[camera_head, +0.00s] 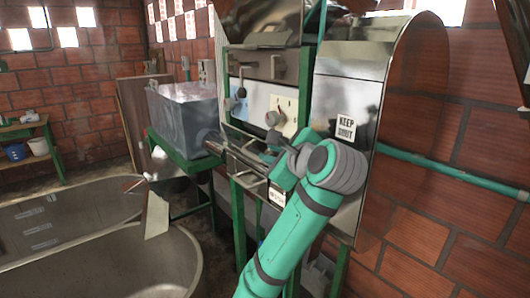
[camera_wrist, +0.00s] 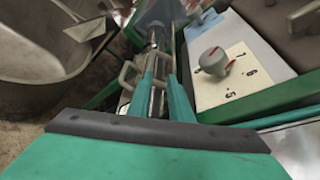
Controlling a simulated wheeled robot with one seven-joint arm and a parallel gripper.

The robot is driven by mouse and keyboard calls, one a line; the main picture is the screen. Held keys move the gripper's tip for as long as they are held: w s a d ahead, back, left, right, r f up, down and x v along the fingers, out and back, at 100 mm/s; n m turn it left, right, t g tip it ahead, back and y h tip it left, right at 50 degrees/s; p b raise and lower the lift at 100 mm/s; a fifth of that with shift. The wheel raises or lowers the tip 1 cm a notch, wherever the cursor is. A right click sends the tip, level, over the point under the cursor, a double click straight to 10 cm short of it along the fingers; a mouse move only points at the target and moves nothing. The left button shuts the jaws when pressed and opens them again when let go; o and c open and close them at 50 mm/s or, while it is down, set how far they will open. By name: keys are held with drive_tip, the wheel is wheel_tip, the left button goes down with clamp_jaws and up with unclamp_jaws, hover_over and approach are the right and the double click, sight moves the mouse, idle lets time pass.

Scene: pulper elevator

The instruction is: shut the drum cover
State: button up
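A tall shiny metal cover with a rounded top (camera_head: 352,88) stands at the right of the machine in the head view and bears a "KEEP SHUT" label. Whether it is the drum cover, and whether it is ajar, I cannot tell. My arm crosses in front of its lower part. My gripper (camera_wrist: 160,95) has two green fingers with a narrow gap between them, in which a metal shaft shows behind. Beige, handle-like pieces (camera_wrist: 127,74) lie by the fingertips. I see nothing clearly clamped. In the head view my gripper is partly hidden by my own wrist.
A plate with a numbered dial (camera_head: 283,115) is beside my gripper; its knob (camera_wrist: 213,62) is close on the right in the wrist view. A grey metal box (camera_head: 183,108) stands on a green frame to the left. Large tanks (camera_head: 130,265) fill the lower left. A green pipe (camera_head: 450,172) runs along the brick wall.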

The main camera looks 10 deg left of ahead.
drive_tip(key=shift+s+d, duration=0.2)
drive_tip(key=shift+r, duration=0.1)
drive_tip(key=f+v, duration=0.1)
drive_tip(key=v, duration=1.1)
drive_tip(key=shift+s+a, duration=0.25)
drive_tip(key=shift+s, duration=0.2)
idle(0.7)
